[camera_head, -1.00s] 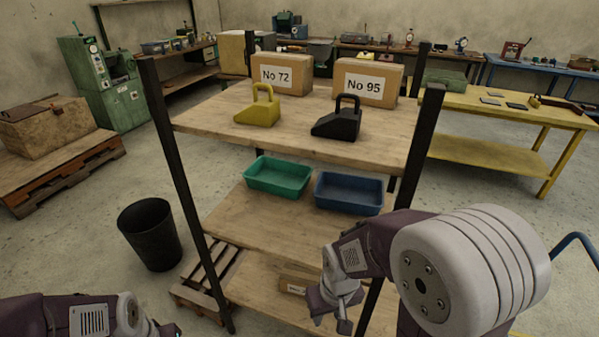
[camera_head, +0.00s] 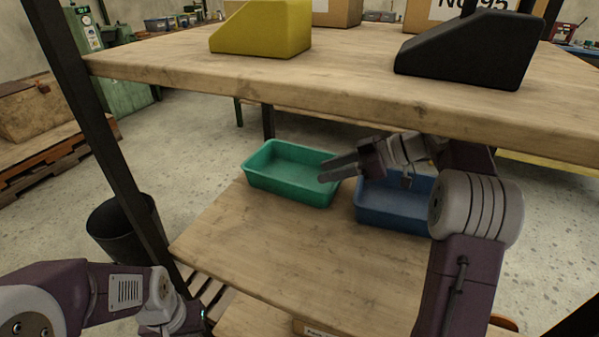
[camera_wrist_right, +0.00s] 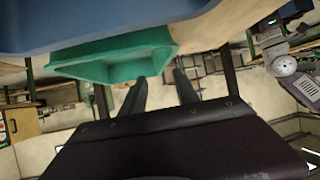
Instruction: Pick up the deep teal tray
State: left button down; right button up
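The deep teal tray (camera_head: 292,163) is an empty, open rectangular tray on the middle wooden shelf, left of a blue tray. It also shows in the right wrist view (camera_wrist_right: 112,60), ahead of my fingers. My right gripper (camera_head: 330,168) reaches in under the top shelf, with its fingers by the teal tray's right end. In the right wrist view its two fingers (camera_wrist_right: 160,77) are apart with nothing between them. I cannot tell whether they touch the tray. My left gripper (camera_head: 190,318) is low at the left, outside the shelf; its fingers are not clear.
The blue tray (camera_head: 395,203) lies under my right forearm. The top shelf (camera_head: 330,85) overhangs both trays and carries a yellow block (camera_head: 262,28) and a black block (camera_head: 470,50). A dark post (camera_head: 90,110) stands at the left. The shelf (camera_head: 290,245) in front of the trays is bare.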

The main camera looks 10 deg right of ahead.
aim_at(290, 182)
jog(key=x, duration=0.1)
jog(key=b+x, duration=0.1)
jog(key=x, duration=0.1)
jog(key=shift+s+a+f, duration=0.1)
jog(key=shift+s+a, duration=0.15)
jog(key=shift+a, duration=0.05)
jog(key=shift+w+a+f, duration=0.15)
jog(key=shift+w+a, duration=0.1)
jog(key=x, duration=0.3)
jog(key=b+x, duration=0.1)
jog(key=shift+s+a, duration=0.2)
jog(key=shift+a, duration=0.2)
jog(key=shift+w+a+f, duration=0.1)
jog(key=shift+w+a, duration=0.05)
jog(key=shift+a, duration=0.1)
grip_shut()
